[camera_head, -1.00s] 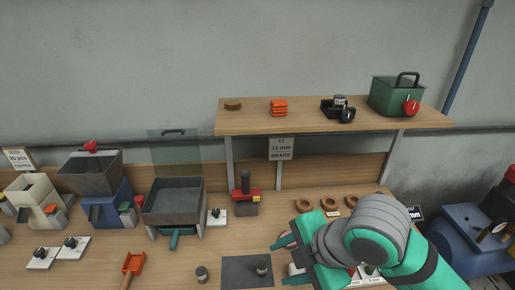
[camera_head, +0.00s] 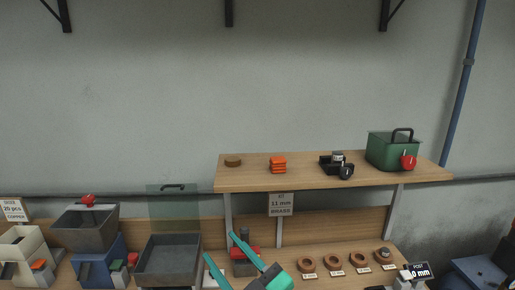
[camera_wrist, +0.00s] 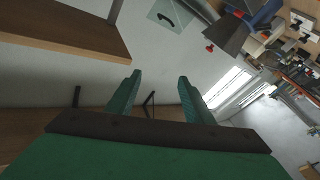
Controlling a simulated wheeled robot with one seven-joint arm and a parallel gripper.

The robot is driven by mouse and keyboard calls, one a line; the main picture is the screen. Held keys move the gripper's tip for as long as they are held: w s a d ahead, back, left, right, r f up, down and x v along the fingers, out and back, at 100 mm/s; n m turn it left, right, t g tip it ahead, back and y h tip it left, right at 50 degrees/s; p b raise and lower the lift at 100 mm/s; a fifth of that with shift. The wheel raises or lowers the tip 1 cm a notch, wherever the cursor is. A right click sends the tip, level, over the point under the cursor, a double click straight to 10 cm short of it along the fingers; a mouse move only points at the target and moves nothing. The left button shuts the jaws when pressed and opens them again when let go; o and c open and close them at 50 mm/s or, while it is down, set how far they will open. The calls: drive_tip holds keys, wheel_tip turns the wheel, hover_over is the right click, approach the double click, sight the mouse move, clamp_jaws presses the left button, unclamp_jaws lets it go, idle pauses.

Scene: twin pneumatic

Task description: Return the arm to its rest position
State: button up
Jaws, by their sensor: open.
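My gripper (camera_head: 238,275) shows at the bottom middle of the head view, its two teal fingers apart and pointing up and to the left. It is in front of the bench, just in front of a black and red press-like device (camera_head: 244,258). In the wrist view the fingers (camera_wrist: 157,98) are spread with nothing between them. Most of my arm is below the head view's edge.
A grey tray (camera_head: 168,262) and a blue machine (camera_head: 98,272) stand left. Brown rings (camera_head: 333,262) lie right.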

drive_tip(key=s+d+f+m+t+h, duration=0.1)
drive_tip(key=s+f+m+h, duration=0.3)
drive_tip(key=f, duration=0.4)
drive_tip(key=s+d+f+m+t+h, duration=0.1)
drive_tip(key=s+f+m+h, duration=0.25)
drive_tip(key=f+m, duration=0.4)
drive_tip(key=s+d+f+m+t+h, duration=0.1)
drive_tip(key=s+d+f+m+h, duration=0.15)
drive_tip(key=f+m+h, duration=0.4)
drive_tip(key=s+d+f+n+g, duration=0.1)
drive_tip(key=s+f, duration=0.4)
drive_tip(key=s, duration=0.7)
drive_tip(key=s+d+f+n+g+y, duration=0.1)
drive_tip(key=s+f+n, duration=0.3)
drive_tip(key=s, duration=0.9)
wheel_tip(320, 180, down, 2)
drive_tip(key=shift+s+d+f+n+g+y, duration=0.15)
drive_tip(key=shift+n+g+y, duration=0.15)
drive_tip(key=shift+g, duration=0.2)
drive_tip(key=c, duration=0.4)
